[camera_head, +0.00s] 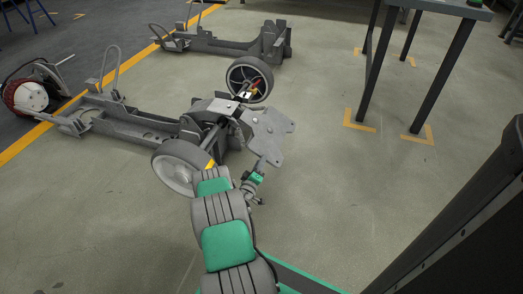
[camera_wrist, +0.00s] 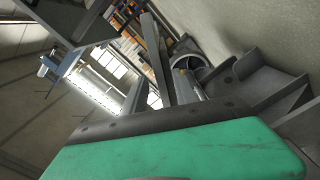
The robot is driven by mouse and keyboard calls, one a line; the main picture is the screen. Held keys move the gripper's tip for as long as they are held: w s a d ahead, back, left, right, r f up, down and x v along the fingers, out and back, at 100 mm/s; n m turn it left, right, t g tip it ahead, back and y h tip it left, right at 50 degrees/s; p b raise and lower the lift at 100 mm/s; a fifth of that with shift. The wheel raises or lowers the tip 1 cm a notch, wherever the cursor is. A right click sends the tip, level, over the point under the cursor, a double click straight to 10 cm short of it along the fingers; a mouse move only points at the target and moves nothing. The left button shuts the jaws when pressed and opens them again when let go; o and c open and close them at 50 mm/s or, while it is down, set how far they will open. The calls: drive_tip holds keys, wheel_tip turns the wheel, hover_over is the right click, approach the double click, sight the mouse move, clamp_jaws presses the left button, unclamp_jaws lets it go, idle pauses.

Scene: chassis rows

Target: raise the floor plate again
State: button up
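The chassis (camera_head: 150,122) lies on the floor with a wheel on each side of its front end. A flat grey plate with holes, which looks like the floor plate (camera_head: 272,133), sits at that end and appears tilted. My gripper (camera_head: 263,166) is at the lower edge of this plate, and it is small and partly hidden there. In the wrist view, my green gripper body fills the bottom and grey finger-like bars (camera_wrist: 160,70) reach away from it. Grey metal parts (camera_wrist: 262,88) lie close on the right. I cannot tell whether the fingers touch or hold the plate.
The near wheel (camera_head: 177,170) is close to my arm and the far wheel (camera_head: 249,80) is beyond the plate. A second chassis (camera_head: 220,45) lies farther back. A table (camera_head: 445,8) stands at the right back. The floor between chassis and table is clear.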

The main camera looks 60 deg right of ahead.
sight(266, 150)
drive_tip(key=d+b, duration=0.1)
drive_tip(key=d, duration=0.1)
drive_tip(key=d+b, duration=0.1)
drive_tip(key=d, duration=0.1)
drive_tip(key=w+d+b, duration=0.1)
drive_tip(key=d, duration=0.1)
drive_tip(key=shift+d+f, duration=0.15)
drive_tip(key=shift+d, duration=0.2)
drive_tip(key=shift+w+d, duration=0.15)
drive_tip(key=shift+d, duration=0.35)
clamp_jaws()
idle(0.6)
